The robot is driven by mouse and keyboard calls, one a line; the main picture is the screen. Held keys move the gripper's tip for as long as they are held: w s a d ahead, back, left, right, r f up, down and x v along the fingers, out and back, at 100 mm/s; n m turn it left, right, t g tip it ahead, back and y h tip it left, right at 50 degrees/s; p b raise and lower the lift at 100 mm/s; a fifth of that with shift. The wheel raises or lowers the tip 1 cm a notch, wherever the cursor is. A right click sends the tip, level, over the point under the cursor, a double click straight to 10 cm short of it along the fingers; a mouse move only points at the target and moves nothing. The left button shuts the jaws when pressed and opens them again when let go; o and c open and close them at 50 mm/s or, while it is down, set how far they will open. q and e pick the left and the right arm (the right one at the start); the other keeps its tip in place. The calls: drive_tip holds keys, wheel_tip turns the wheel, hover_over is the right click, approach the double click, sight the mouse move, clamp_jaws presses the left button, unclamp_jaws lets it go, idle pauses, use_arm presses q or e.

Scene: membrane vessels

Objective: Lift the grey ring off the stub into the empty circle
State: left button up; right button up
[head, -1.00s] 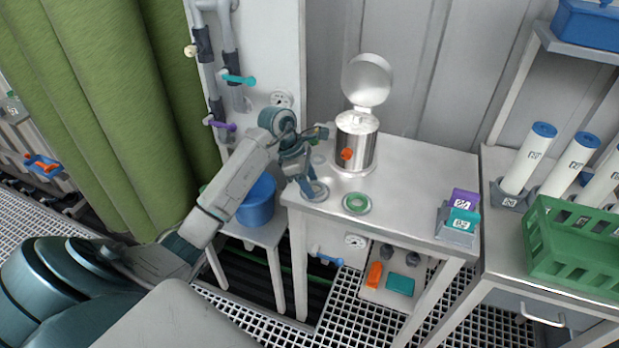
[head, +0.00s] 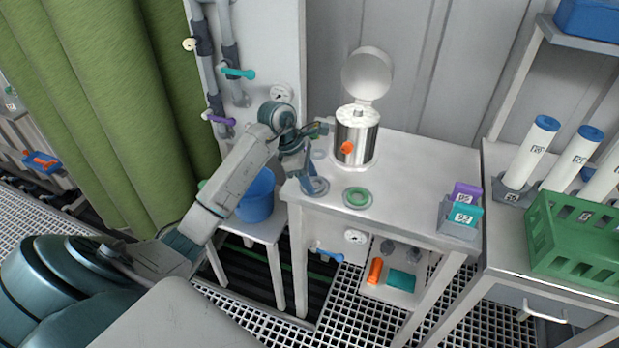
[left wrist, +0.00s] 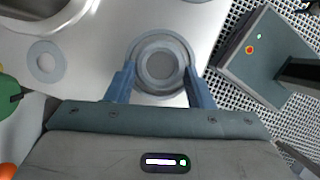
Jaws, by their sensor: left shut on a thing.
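The grey ring (left wrist: 138,62) is near the table's front left corner, between the blue fingers of my left gripper (left wrist: 161,88). The gripper is shut on it. In the head view the ring (head: 318,190) shows just beside the fingertips of my left gripper (head: 310,182). A darker round centre, likely the stub, shows inside the ring; I cannot tell whether the ring is raised. My right gripper is not in view.
A green ring (head: 357,191) lies on the table (head: 415,185) to the right. A steel vessel (head: 366,150) with a raised lid stands behind. Purple and teal blocks (head: 466,203) sit at the right.

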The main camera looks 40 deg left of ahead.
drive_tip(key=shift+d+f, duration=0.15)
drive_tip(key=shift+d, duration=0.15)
use_arm(q)
drive_tip(key=o, duration=1)
drive_tip(key=shift+f, duration=0.1)
